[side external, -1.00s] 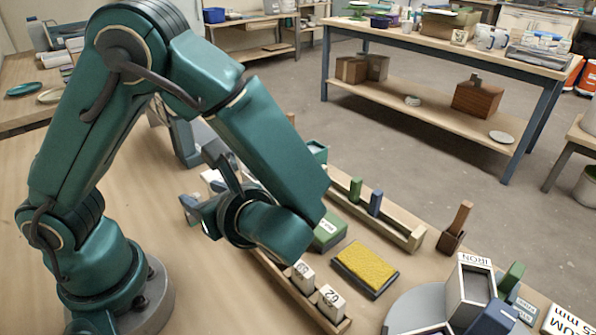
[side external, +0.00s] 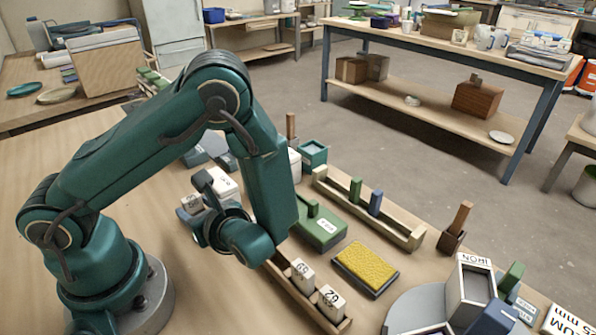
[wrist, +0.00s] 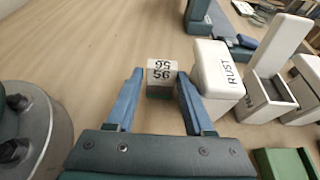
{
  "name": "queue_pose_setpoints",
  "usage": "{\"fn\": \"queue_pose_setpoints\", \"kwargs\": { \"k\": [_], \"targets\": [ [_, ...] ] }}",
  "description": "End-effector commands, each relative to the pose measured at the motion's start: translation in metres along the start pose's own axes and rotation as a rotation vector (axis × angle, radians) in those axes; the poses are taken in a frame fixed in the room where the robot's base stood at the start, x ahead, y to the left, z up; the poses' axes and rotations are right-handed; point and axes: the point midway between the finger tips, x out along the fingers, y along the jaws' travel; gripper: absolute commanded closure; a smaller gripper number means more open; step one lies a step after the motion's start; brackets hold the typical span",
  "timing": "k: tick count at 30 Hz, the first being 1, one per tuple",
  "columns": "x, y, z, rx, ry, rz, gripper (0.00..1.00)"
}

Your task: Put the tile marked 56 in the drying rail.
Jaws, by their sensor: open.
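The tile marked 56 (wrist: 161,77) is a small white block with black digits, standing on the table in the wrist view. My gripper (wrist: 160,73) is open, with one blue finger on each side of this tile; I cannot tell whether either touches it. In the side external view a numbered white tile (side external: 192,203) shows by my gripper, its digits too small to read surely. A long wooden rail (side external: 318,312), which seems to be the drying rail, holds white numbered tiles, one marked 62 (side external: 331,298). My arm hides its far end.
A white block marked RUST (wrist: 217,70) stands close to the right finger. A yellow sponge-like pad (side external: 366,264), a green box (side external: 320,231) and another wooden rail (side external: 400,235) with green and blue pieces lie beyond. Bare table extends left of the tile.

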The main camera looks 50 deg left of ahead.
Motion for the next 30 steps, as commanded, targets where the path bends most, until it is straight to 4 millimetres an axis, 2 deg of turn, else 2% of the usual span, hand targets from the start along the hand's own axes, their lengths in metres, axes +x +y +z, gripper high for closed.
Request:
{"fn": "queue_pose_setpoints", "kwargs": {
  "k": [10,19,20,21,24,30],
  "targets": [
    [0.044,-0.001,0.000,0.002,-0.002,0.005,0.47],
    [0.050,-0.001,-0.001,0.001,-0.001,0.000,0.47],
    [0.050,-0.001,-0.001,0.001,-0.001,0.000,0.51],
    [0.050,-0.001,-0.001,0.001,-0.001,0.000,0.67],
    [0.049,-0.001,-0.001,0.001,-0.001,0.000,1.00],
    [0.049,-0.001,-0.001,0.001,-0.001,0.000,1.00]
  ]
}}
